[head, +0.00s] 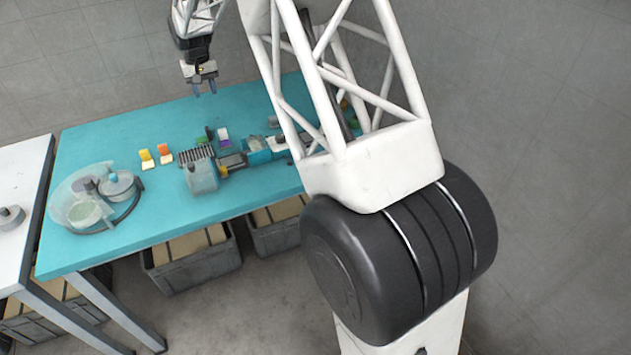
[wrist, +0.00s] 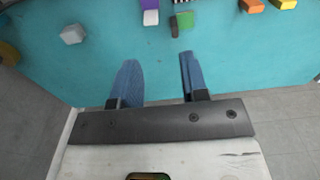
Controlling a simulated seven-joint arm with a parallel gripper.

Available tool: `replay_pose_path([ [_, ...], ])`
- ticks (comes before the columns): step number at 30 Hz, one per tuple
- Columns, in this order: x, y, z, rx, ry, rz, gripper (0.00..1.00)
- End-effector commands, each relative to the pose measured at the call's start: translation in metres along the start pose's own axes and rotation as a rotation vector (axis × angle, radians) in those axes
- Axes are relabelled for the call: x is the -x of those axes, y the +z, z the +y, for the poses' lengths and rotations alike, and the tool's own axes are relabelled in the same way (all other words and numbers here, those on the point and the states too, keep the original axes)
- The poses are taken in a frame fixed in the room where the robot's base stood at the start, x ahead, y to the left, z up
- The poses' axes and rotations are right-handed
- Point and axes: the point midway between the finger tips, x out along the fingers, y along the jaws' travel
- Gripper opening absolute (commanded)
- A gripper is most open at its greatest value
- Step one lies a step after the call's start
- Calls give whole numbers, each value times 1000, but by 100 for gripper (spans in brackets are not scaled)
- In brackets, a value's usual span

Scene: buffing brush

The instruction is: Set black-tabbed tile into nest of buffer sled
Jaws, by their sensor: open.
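My gripper (head: 205,90) is open and empty, above the far part of the teal table in the head view. Its two blue fingers stand apart in the wrist view (wrist: 158,78). A small green block (head: 202,140) with a dark part beside it lies behind the buffing machine; it looks like the black-tabbed tile, though its tab is too small to be sure. It also shows beyond the fingertips in the wrist view (wrist: 184,19). The buffing machine (head: 202,178) has a row of dark bristles. The sled and its nest cannot be told clearly.
A purple-and-white block (head: 225,142) lies right of the green one. Orange and yellow blocks (head: 147,160) lie to the left. A rounded grey device (head: 85,213) stands at the table's left end. A whitish block (wrist: 72,34) shows in the wrist view. The far table strip is clear.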

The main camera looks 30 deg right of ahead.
Motion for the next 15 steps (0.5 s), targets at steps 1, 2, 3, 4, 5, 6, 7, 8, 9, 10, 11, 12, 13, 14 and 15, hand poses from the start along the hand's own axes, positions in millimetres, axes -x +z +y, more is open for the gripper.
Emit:
replay_pose_path([
  [1, 13, 13, 3, -1, 0, 6, 41],
  [2, 20, 20, 5, -1, 0, 10, 41],
  [3, 27, 29, 7, -1, -1, 13, 41],
  [4, 34, 36, 9, -1, -1, 16, 41],
  [5, 39, 43, 11, -1, -1, 18, 41],
  [6, 47, 52, 13, -2, -1, 23, 41],
  [7, 51, 60, 15, -2, -1, 24, 41],
  [8, 57, 67, 16, -2, -1, 28, 41],
  [9, 63, 77, 18, -2, -1, 30, 41],
  [10, 68, 85, 20, -3, -1, 33, 41],
  [11, 73, 92, 22, -3, -1, 36, 41],
  [12, 80, 102, 24, -4, -1, 40, 41],
  [13, 84, 110, 26, -4, -1, 43, 41],
  [14, 89, 118, 27, -4, -1, 45, 41],
  [15, 95, 128, 30, -5, -1, 49, 41],
])
